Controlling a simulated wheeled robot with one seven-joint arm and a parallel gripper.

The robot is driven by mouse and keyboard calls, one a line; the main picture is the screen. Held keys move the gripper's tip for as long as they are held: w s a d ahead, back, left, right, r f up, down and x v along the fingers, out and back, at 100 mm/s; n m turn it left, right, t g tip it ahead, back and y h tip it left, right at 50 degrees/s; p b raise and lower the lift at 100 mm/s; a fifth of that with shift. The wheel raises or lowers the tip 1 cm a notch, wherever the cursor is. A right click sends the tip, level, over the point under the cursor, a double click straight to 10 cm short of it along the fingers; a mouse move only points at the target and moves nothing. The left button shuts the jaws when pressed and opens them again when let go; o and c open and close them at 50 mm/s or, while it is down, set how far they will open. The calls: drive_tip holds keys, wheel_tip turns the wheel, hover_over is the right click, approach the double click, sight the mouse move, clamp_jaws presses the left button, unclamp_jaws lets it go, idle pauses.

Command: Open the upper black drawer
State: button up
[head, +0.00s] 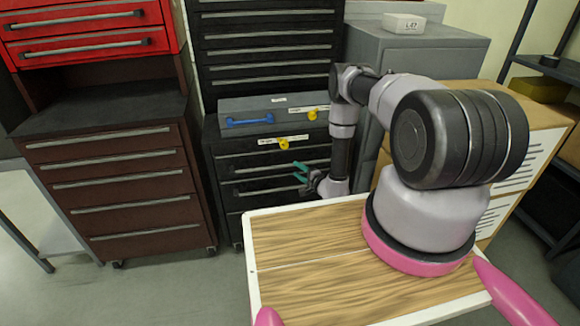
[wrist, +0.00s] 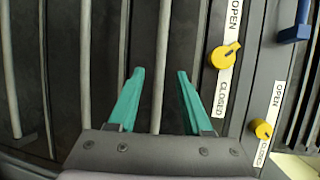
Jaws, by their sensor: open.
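The upper black drawer (head: 240,164) is in the low black cabinet in the head view and looks shut. Its long grey bar handle (wrist: 162,60) runs between my fingers in the wrist view. A yellow knob (head: 283,143) with an OPEN/CLOSED label sits above this drawer; it also shows in the wrist view (wrist: 222,56). My gripper (head: 301,172) has teal fingers and is open and empty in front of the drawer. In the wrist view my gripper (wrist: 160,74) straddles the handle in the picture; I cannot tell whether the fingertips reach past it.
A grey box (head: 240,107) with a blue handle (head: 250,121) and a second yellow knob (head: 312,114) is above the drawers. More black drawers lie below. A brown drawer cabinet (head: 120,185) stands at left. The floor before the black cabinet is clear.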

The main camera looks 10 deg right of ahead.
sight(291, 166)
drive_tip(key=x, duration=0.6)
clamp_jaws()
idle(1.4)
